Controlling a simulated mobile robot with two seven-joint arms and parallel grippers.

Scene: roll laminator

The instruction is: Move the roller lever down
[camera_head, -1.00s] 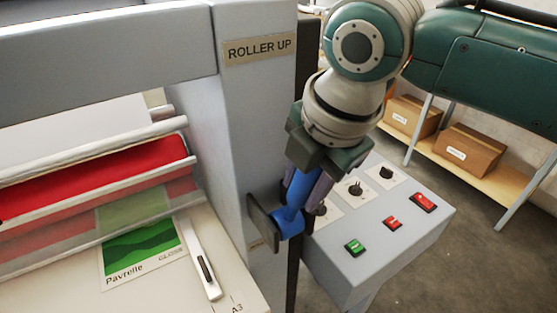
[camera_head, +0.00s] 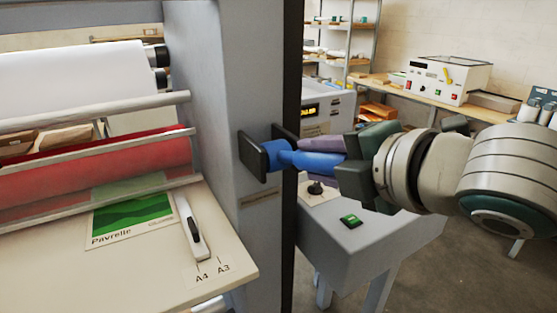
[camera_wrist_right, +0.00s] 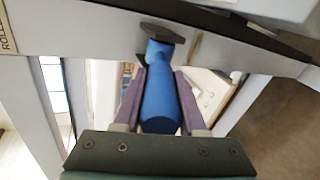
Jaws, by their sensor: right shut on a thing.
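The blue roller lever (camera_head: 280,157) sticks out from a dark bracket on the side post (camera_head: 215,120) of the laminator. In the head view it lies roughly level, pointing right. My right gripper (camera_head: 318,150) comes in from the right, shut on the lever's handle. In the right wrist view the blue lever (camera_wrist_right: 160,100) lies between the two purple fingers, with its hub (camera_wrist_right: 160,48) at the dark bracket. The far finger is partly hidden behind the lever in the head view. My left gripper is not in view.
A grey control box (camera_head: 365,245) with a green button (camera_head: 351,220) stands below my right gripper. The feed table (camera_head: 120,270) holds a green Pavrelle sheet (camera_head: 132,215) and a white guide (camera_head: 192,230) at left. A bench with a white machine (camera_head: 447,80) is behind.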

